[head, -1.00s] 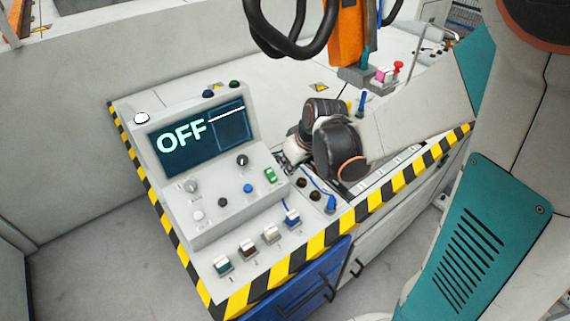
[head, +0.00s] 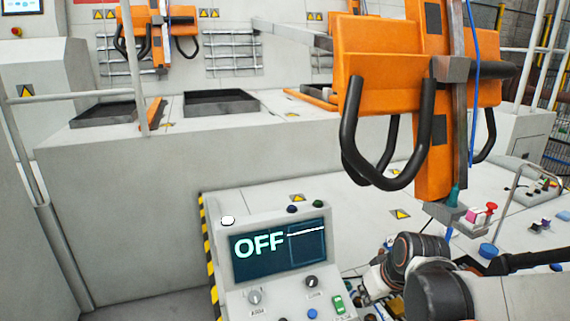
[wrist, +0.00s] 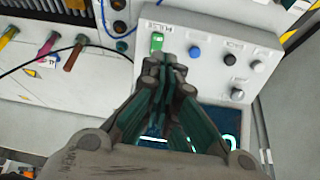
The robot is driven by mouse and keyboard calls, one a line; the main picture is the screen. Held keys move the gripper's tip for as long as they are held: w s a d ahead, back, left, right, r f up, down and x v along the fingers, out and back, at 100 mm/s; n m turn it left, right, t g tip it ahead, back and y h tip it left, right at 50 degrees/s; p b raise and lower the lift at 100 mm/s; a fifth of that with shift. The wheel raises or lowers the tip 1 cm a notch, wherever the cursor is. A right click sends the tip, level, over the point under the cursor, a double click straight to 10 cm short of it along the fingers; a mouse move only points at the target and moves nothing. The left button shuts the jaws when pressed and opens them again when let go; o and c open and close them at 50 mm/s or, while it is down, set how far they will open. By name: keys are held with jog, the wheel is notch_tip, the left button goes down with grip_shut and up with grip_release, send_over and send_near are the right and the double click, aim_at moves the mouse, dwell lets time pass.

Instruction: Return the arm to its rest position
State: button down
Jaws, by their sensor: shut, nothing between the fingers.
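My gripper (wrist: 163,75) is shut and empty in the wrist view. In the head view my dark wrist joints (head: 420,250) show at the lower right, beside the panel, and the fingers are hidden. The panel's screen (head: 278,252) reads OFF. The green switch also shows in the head view (head: 338,304).
Colored plugs (wrist: 48,43) and a blue cable lie near my gripper. Railings stand at the left.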

jog(key=s+r+m+t, duration=0.1)
jog(key=s+r, duration=0.3)
jog(key=s, duration=0.3)
jog(key=s+r+m+t+h, duration=0.1)
jog(key=s+r+m, duration=0.1)
jog(key=s+r, duration=0.3)
jog(key=s, duration=0.2)
jog(key=shift+s+a+r, duration=0.2)
jog(key=shift+s+a, duration=0.15)
jog(key=shift+a, duration=0.05)
